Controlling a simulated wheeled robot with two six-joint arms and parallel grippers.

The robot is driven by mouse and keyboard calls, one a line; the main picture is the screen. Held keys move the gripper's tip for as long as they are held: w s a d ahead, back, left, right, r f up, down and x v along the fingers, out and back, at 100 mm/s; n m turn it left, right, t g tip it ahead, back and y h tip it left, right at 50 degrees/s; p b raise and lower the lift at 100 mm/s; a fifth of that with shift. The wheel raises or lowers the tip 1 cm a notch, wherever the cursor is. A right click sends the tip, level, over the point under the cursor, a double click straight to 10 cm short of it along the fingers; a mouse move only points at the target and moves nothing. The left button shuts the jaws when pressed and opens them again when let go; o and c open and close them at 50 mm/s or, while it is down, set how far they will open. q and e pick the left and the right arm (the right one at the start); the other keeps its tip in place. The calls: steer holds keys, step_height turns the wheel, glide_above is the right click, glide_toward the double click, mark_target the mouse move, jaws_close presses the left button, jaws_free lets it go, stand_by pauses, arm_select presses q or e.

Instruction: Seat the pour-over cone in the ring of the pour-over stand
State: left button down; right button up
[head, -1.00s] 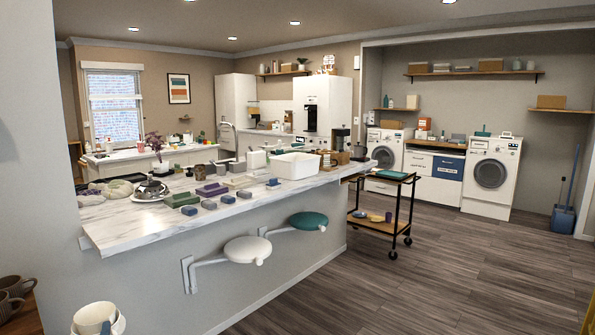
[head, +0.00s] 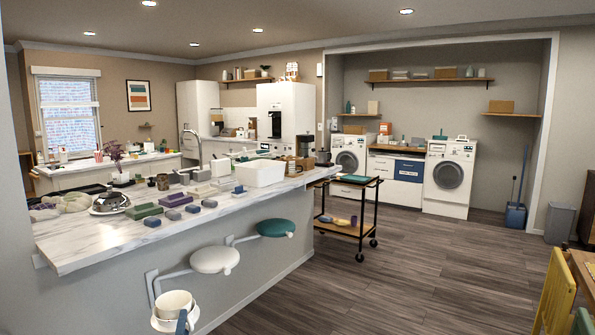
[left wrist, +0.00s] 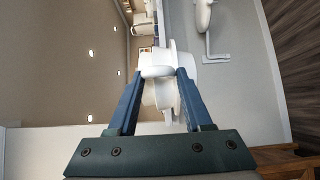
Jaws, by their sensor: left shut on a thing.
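The white pour-over cone (head: 172,304) is at the bottom of the head view, in front of the island, off the counter. It looks roughly upright, its wide opening up. My left gripper (head: 183,322) shows only as a bit of blue finger at its lower edge. In the left wrist view the two blue fingers (left wrist: 160,73) are shut on the white cone (left wrist: 156,95). I cannot pick out the pour-over stand or its ring with certainty in either view. My right gripper is not in view.
The marble island counter (head: 88,242) carries several small blocks, a white tub (head: 258,174) and a dark-domed plate (head: 110,202). Two swing-out stools (head: 215,260) jut from its side. A black trolley (head: 345,222) stands past its end. A yellow chair (head: 556,292) is at right. Floor between is clear.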

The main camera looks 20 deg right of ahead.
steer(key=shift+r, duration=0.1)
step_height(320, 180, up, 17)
steer(key=p, duration=1.7)
